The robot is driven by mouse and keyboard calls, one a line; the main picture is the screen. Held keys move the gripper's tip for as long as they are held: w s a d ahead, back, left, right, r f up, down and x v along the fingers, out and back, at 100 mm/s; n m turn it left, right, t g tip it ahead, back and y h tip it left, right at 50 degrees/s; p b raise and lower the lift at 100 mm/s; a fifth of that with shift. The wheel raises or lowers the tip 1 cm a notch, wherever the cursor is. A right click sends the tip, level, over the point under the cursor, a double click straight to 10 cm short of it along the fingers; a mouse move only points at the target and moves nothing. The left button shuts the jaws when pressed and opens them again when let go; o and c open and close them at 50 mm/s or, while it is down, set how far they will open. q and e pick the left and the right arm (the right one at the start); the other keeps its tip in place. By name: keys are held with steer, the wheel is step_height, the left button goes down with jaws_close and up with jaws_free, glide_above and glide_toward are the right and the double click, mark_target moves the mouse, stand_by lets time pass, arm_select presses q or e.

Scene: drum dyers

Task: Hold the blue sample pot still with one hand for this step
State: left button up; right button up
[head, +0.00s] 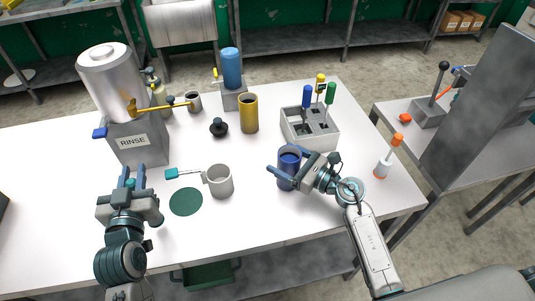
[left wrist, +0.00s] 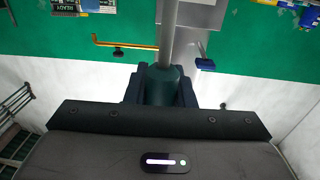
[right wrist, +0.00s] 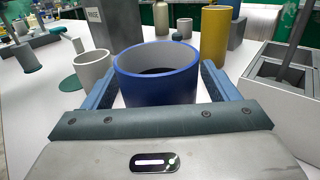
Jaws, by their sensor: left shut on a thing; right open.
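The blue sample pot (head: 289,171) stands upright on the white table, right of the middle. My right gripper (head: 277,161) is open with its fingers on either side of the pot. In the right wrist view the blue pot (right wrist: 158,88) sits between the two fingers, its rim uppermost and its inside dark. My left gripper (head: 134,177) is at the left of the table, in front of the rinse tank, away from the pot. In the left wrist view it is shut on a dark teal handle (left wrist: 161,86) with a grey rod; the head view barely shows this.
A grey cup (head: 219,181) with a teal-ended handle stands left of the pot, beside a dark green disc (head: 186,201). Behind are a yellow cylinder (head: 249,113) and a grey tool holder (head: 310,133). A white bottle with an orange top (head: 384,163) stands at the right edge.

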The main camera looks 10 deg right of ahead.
steer(key=shift+w+a, duration=0.3)
steer(key=shift+a, duration=0.05)
steer(key=c, duration=1.1)
steer(key=o, duration=0.9)
steer(key=shift+c, duration=0.2)
steer(key=shift+c, duration=0.4)
steer(key=c, duration=0.6)
steer(key=o, duration=0.9)
